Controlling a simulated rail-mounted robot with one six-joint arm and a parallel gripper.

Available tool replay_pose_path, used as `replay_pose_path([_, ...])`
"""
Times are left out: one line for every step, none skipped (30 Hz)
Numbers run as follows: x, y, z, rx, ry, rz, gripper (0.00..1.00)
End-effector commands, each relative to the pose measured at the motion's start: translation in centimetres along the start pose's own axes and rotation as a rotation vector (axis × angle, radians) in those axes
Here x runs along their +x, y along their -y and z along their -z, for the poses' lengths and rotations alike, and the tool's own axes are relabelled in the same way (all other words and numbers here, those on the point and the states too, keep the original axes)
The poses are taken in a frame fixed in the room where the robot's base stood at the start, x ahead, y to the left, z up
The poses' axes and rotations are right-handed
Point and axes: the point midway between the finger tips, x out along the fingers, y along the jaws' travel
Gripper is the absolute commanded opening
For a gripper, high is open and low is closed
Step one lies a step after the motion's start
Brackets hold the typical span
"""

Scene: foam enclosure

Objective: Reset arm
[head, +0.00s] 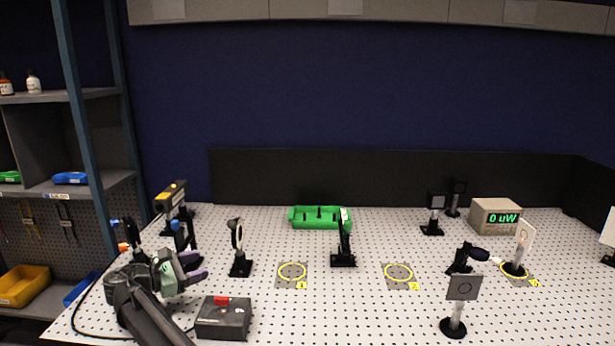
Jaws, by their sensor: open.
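My gripper (194,268) is at the left of the perforated table (330,320), at the end of my arm reaching in from the bottom left. Its two purple-grey fingers are apart and nothing shows between them. It is above the table surface, left of a black post with a round mount (238,250) and behind a dark box with a red top piece (223,318). How far the fingers are from the mounts behind them cannot be told.
Yellow rings mark the table at the middle left (292,271), middle right (398,272) and right. A green tray (319,217) stands at the back. A meter (495,216) reads "0 uW". A square target (462,289) stands front right. The front middle is clear.

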Motion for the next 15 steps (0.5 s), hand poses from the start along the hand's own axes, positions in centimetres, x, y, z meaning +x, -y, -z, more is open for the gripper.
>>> replay_pose_path([1.6, 0.8, -1.4, 0.021, -0.020, 0.027, 0.53])
replay_pose_path([2.6, 1.3, -1.7, 0.038, -0.035, 0.045, 0.53])
replay_pose_path([3.9, 2.0, -2.2, 0.061, -0.056, 0.070, 0.53])
replay_pose_path([4.8, 2.6, -2.6, 0.079, -0.073, 0.091, 0.53])
replay_pose_path([5.8, 3.2, -3.0, 0.099, -0.090, 0.112, 0.53])
replay_pose_path([7.2, 4.1, -3.6, 0.127, -0.113, 0.143, 0.53])
replay_pose_path([8.3, 4.9, -4.2, 0.151, -0.131, 0.170, 0.53])
replay_pose_path([9.4, 5.7, -4.7, 0.176, -0.149, 0.197, 0.53])
replay_pose_path([11.0, 7.0, -5.6, 0.215, -0.175, 0.239, 0.53])
replay_pose_path([12.2, 8.1, -6.4, 0.249, -0.196, 0.276, 0.53])
replay_pose_path([13.5, 9.3, -7.3, 0.287, -0.219, 0.316, 0.53])
replay_pose_path([15.3, 11.2, -8.6, 0.348, -0.250, 0.379, 0.53])
replay_pose_path([16.7, 13.0, -9.9, 0.402, -0.277, 0.436, 0.53])
replay_pose_path([18.1, 14.9, -11.3, 0.464, -0.303, 0.502, 0.53])
replay_pose_path([19.8, 17.9, -13.5, 0.562, -0.337, 0.603, 0.53])
